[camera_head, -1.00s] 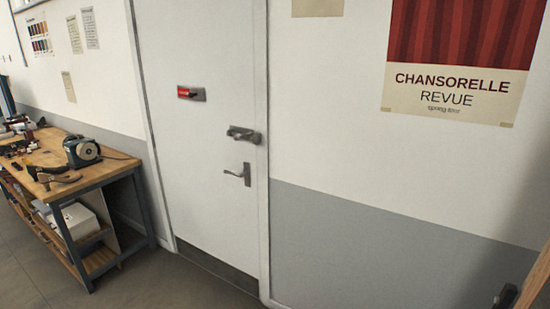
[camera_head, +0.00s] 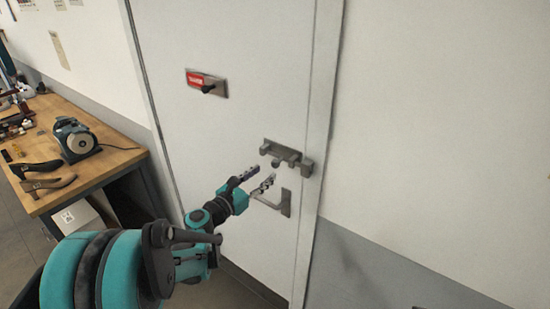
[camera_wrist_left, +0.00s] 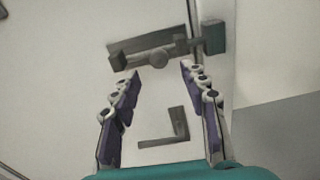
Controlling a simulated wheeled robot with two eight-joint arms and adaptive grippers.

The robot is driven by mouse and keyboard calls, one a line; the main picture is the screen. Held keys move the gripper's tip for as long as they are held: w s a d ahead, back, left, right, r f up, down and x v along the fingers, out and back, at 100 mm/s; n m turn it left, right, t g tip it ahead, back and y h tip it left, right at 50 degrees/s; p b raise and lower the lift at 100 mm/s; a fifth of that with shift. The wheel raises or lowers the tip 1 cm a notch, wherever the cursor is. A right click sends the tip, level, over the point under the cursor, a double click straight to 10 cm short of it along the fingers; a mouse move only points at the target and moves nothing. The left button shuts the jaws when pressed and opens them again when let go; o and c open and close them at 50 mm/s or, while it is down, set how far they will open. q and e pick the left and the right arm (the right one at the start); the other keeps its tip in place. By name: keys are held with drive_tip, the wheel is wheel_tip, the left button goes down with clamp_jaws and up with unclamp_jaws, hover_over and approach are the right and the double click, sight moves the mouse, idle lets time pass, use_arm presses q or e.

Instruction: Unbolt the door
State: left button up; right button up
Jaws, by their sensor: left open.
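The white door (camera_head: 230,130) stands shut in its frame. A grey sliding bolt (camera_head: 282,153) with a round knob is mounted near the door's right edge, its right end at the keeper on the frame; it also shows in the left wrist view (camera_wrist_left: 155,48). An L-shaped lever handle (camera_head: 285,204) sits below the bolt. My left gripper (camera_head: 257,178) is open and empty, in front of the door just below and left of the bolt. In the left wrist view its fingers (camera_wrist_left: 160,85) point towards the bolt, with the knob between them and beyond the tips. My right gripper is not in view.
A red-labelled latch plate (camera_head: 207,83) is higher on the door, to the left. The wall right of the door is bare.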

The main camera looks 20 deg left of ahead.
sight(273, 165)
use_arm(q)
drive_tip(key=shift+n, duration=0.3)
drive_tip(key=x, duration=0.7)
drive_tip(key=shift+w+r, duration=0.2)
drive_tip(key=shift+r, duration=0.05)
drive_tip(key=shift+c, duration=0.3)
clamp_jaws()
